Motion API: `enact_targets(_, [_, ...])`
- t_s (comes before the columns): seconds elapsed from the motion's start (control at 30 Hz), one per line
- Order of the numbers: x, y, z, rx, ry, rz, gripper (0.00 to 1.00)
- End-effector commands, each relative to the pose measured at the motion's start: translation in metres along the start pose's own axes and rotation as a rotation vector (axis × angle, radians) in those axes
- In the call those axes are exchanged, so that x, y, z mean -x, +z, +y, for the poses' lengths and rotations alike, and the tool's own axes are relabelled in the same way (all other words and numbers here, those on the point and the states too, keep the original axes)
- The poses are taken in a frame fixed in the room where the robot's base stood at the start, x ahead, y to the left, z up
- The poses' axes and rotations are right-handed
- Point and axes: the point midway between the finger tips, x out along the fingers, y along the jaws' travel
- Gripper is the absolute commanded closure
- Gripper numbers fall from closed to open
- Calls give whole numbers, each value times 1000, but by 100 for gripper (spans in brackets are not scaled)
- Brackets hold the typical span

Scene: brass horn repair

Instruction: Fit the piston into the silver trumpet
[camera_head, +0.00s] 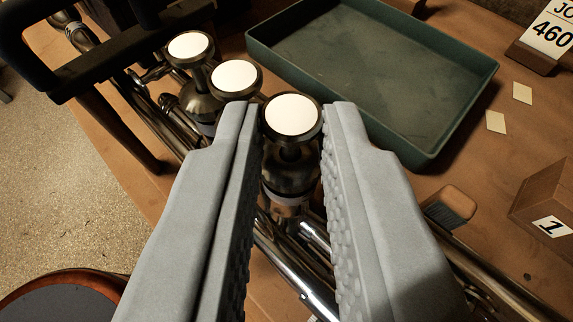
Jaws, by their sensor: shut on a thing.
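The silver trumpet (303,262) lies on the brown bench, below and beyond my gripper. A piston (293,115) with a round white button top and dark rim stands between my fingertips. My gripper (292,128) is shut on it near the top. Below its button, a dark cap and a silver part show in line with the trumpet's valves. I cannot tell how deep it sits in its casing. Two similar white-topped valves, the middle one (236,78) and the far one (189,46), stand in a row to the upper left. The fingers hide part of the trumpet.
A dark green tray (420,150), seemingly empty, lies at the upper right. A card marked 460 (549,35), a wooden block marked 1 (550,212) and a small brush-like item (450,207) are on the right. A black frame (70,75) stands at the upper left.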

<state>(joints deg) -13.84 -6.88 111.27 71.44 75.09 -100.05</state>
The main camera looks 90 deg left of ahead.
Motion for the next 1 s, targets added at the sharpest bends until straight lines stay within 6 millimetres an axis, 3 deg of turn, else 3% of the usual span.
enact_targets(0.07, [0, 0, 0, 0, 0, 0, 100])
enact_targets(0.1, [0, 0, 0, 0, 0, 0, 78])
enact_targets(0.2, [0, 0, 0, 0, 0, 0, 58])
enact_targets(0.57, [5, 0, 0, 0, 1, 0, 58])
enact_targets(1.0, [69, 0, 1, 0, 4, 0, 58])
